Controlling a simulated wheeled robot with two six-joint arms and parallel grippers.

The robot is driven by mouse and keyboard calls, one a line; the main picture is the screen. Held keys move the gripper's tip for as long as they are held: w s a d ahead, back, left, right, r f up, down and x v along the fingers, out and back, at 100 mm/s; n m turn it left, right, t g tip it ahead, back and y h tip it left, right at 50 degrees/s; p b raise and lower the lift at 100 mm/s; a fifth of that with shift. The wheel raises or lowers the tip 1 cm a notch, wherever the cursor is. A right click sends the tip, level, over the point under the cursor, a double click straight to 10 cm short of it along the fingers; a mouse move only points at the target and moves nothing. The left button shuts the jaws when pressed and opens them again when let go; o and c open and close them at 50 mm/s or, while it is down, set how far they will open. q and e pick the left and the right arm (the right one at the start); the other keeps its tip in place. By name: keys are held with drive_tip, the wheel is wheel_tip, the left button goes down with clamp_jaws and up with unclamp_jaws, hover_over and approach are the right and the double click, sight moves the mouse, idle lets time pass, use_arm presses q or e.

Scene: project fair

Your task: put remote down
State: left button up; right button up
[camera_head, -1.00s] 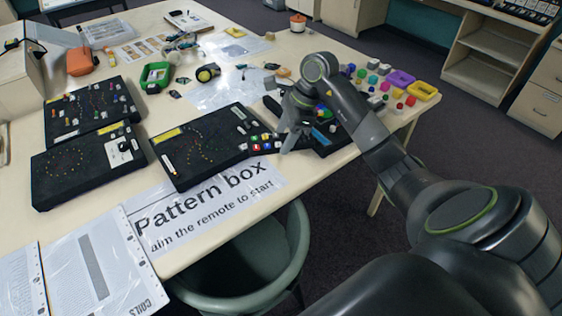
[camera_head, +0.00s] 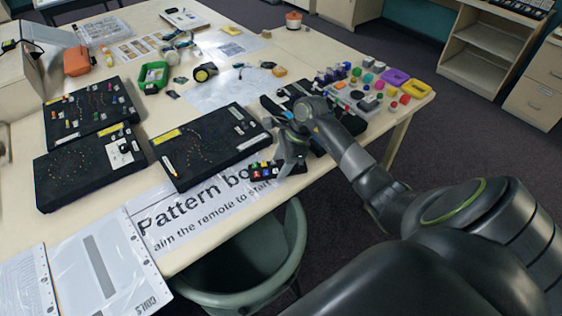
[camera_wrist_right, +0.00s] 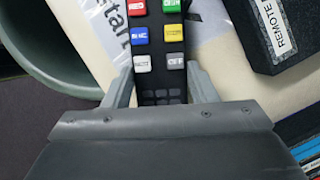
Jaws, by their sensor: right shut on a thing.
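The remote (camera_head: 267,171) is a slim black bar with red, green, blue, yellow and white buttons. It also shows in the right wrist view (camera_wrist_right: 158,50), its lower end between my right fingers. My right gripper (camera_head: 285,166) is shut on it, over the front edge of the table (camera_head: 205,232). In the head view the remote appears at the right end of the "Pattern box" sign (camera_head: 190,222); I cannot tell whether it touches the surface. A black block labelled "REMOTE" (camera_wrist_right: 272,32) lies to the right in the wrist view. My left gripper is not in view.
A black pattern box (camera_head: 210,148) lies left of the remote. Two more black boxes (camera_head: 88,165) stand farther left. Colored pieces and trays (camera_head: 394,78) are at the right back. A green chair (camera_head: 240,275) stands against the table front.

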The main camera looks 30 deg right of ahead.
drive_tip(key=shift+f, duration=0.15)
drive_tip(key=o, duration=1)
drive_tip(key=shift+o, duration=0.2)
drive_tip(key=shift+r, duration=0.2)
drive_tip(key=b+v, duration=0.4)
drive_tip(key=v, duration=0.8)
